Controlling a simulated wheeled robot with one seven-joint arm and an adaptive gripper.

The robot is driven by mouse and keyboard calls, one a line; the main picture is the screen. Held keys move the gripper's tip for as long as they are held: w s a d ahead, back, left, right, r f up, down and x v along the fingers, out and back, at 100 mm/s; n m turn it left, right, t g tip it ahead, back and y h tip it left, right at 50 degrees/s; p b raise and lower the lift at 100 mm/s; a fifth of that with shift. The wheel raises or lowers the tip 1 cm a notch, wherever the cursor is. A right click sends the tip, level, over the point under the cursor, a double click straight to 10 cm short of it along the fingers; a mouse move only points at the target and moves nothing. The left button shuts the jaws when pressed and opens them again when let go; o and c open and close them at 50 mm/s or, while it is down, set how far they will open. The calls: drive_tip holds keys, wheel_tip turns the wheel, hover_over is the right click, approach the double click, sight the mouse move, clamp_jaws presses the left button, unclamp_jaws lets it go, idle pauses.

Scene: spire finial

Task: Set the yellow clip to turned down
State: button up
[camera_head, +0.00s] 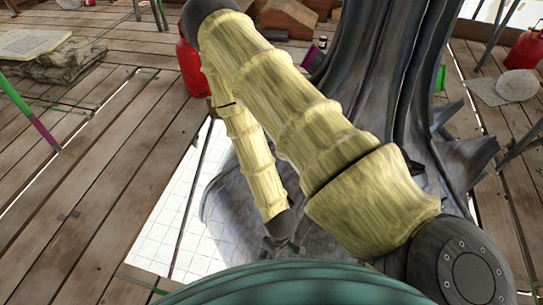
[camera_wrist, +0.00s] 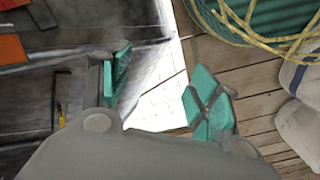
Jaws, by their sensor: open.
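A small yellow strip, which looks like the yellow clip (camera_wrist: 60,114), shows at the left of the wrist view on a dark grey surface. It is small and dim, and I cannot tell which way it is turned. My gripper (camera_wrist: 163,90) has two teal-padded fingers spread wide, with nothing between them. The clip lies to the left of the left finger, apart from it. In the head view I cannot make out the clip, and my arm covers much of the dark grey spire.
The tall dark spire (camera_head: 374,75) has flared folds at its foot. Red canisters (camera_head: 192,68) stand on the plank floor (camera_head: 95,195). Coiled yellow rope (camera_wrist: 262,36) and pale sacks (camera_wrist: 298,128) lie right in the wrist view. An orange panel (camera_wrist: 12,49) shows at upper left.

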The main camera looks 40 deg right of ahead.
drive_tip(key=w+d+f+n+b, duration=0.25)
drive_tip(key=w+f+b, duration=0.2)
drive_tip(key=w, duration=0.25)
drive_tip(key=w+d+f+n+h+b, duration=0.1)
drive_tip(key=w+f+n+b, duration=0.2)
drive_tip(key=w+b, duration=0.3)
drive_tip(key=w+d+f+n+b, duration=0.2)
drive_tip(key=w+f+n+b, duration=0.1)
drive_tip(key=w+b, duration=0.3)
drive_tip(key=w+d+r+n+h+b, duration=0.2)
drive_tip(key=w+d+n+b, duration=0.1)
drive_tip(key=w+d+b, duration=0.4)
drive_tip(key=w+d+r+n+h+b, duration=0.25)
drive_tip(key=w+n+b, duration=0.2)
drive_tip(key=w, duration=0.55)
drive_tip(key=shift+m+y, duration=0.3)
drive_tip(key=shift+y, duration=0.05)
drive_tip(key=b+x, duration=0.1)
drive_tip(key=x, duration=0.2)
drive_tip(key=b+x, duration=0.2)
drive_tip(key=x, duration=0.2)
drive_tip(key=b+x, duration=0.1)
drive_tip(key=x, duration=0.3)
drive_tip(key=shift+s+b, duration=0.4)
drive_tip(key=shift+c, duration=0.2)
drive_tip(key=c, duration=1)
